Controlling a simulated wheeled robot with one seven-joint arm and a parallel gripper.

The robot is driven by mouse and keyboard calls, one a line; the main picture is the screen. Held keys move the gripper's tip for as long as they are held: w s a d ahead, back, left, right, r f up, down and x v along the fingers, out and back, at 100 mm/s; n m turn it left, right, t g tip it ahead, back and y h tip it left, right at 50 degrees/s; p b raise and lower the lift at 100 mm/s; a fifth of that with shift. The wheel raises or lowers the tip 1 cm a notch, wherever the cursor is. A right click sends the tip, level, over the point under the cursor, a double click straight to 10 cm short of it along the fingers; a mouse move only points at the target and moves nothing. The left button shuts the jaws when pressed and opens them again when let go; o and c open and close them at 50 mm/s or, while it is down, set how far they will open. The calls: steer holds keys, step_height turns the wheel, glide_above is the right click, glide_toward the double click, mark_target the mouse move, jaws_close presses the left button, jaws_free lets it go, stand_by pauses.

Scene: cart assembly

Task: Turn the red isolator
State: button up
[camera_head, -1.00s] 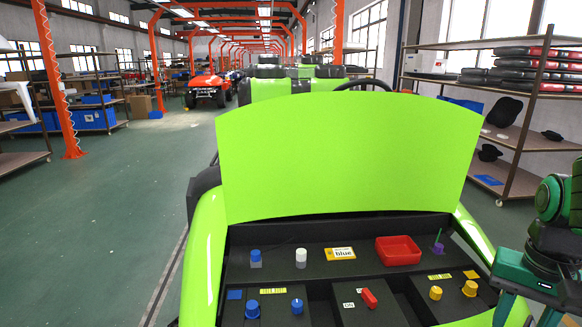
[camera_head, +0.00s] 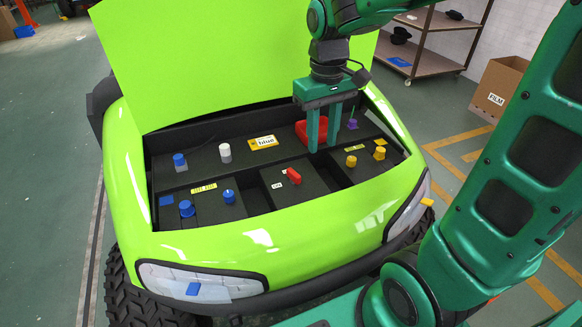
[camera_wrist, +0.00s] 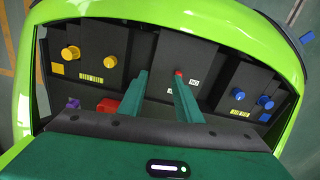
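The red isolator (camera_head: 293,174) is a small red handle on a black panel in the middle of the open front bay of the green cart. White labels, one reading ON, sit beside it. My gripper (camera_head: 322,148) is open and empty, with both green fingers pointing down behind and to the right of the isolator, in front of the red tray. The wrist view also shows my gripper (camera_wrist: 163,95) with its fingers apart, touching nothing that I can see.
Blue knobs (camera_head: 187,208) stand left of the isolator and yellow knobs (camera_head: 351,160) stand right. The raised green hood (camera_head: 230,60) bounds the back.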

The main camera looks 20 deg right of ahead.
steer(key=n, duration=0.2)
glide_above(294, 172)
step_height(294, 172, down, 11)
steer(key=shift+f, duration=0.1)
stand_by(0.3)
jaws_close()
